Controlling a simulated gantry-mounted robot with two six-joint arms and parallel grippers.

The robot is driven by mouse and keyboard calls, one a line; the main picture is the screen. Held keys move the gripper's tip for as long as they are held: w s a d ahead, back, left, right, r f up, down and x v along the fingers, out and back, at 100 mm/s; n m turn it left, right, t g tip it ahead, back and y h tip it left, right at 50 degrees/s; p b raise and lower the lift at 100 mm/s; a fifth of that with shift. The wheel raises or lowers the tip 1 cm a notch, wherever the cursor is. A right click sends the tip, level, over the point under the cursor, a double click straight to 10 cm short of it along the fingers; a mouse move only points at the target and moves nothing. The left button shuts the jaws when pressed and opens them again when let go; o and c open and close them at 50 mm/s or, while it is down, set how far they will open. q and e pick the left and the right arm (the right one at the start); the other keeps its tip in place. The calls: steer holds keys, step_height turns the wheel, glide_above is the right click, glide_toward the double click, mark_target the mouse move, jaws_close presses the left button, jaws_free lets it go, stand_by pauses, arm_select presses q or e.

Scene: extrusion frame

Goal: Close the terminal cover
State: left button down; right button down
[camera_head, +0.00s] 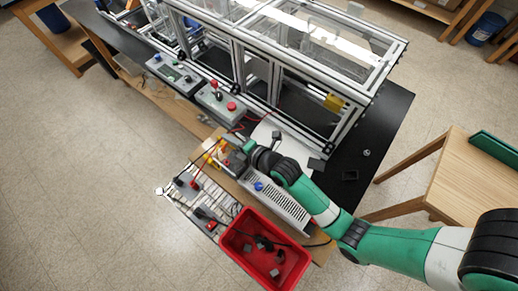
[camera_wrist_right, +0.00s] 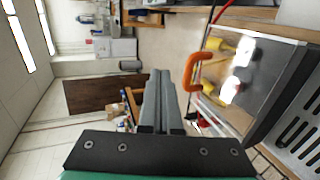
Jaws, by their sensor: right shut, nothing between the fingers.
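A grey box (camera_head: 235,163) stands at the table's front edge in the head view, with small orange and yellow parts at its left side. In the right wrist view, an orange handle (camera_wrist_right: 194,73) stands out beside a pale, shiny terminal cover panel (camera_wrist_right: 254,84) with yellow pieces on or behind it. How far the cover is open cannot be told. My right gripper (camera_wrist_right: 161,80) is shut and empty. Its fingers are left of the orange handle in the wrist view, apparently apart from it. In the head view my right wrist partly hides the box. My left gripper is not in view.
A perforated metal unit (camera_head: 279,203) lies beside my right arm. A red bin (camera_head: 231,245) holding dark parts is in front. Control boxes with buttons (camera_head: 217,103) and an extrusion frame (camera_head: 290,95) stand behind. Red and black cables run near the box.

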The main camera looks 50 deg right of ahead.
steer(key=shift+w+f+b, duration=0.55)
steer(key=shift+w+f, duration=0.1)
steer(key=shift+f, duration=0.1)
step_height(320, 180, up, 6)
steer(key=f+p, duration=0.1)
steer(key=p, duration=0.4)
step_height(320, 180, up, 9)
steer(key=p, duration=0.2)
glide_above(231, 150)
steer(key=s, duration=0.2)
steer(key=shift+w+a+f, duration=0.1)
steer(key=shift+a, duration=0.05)
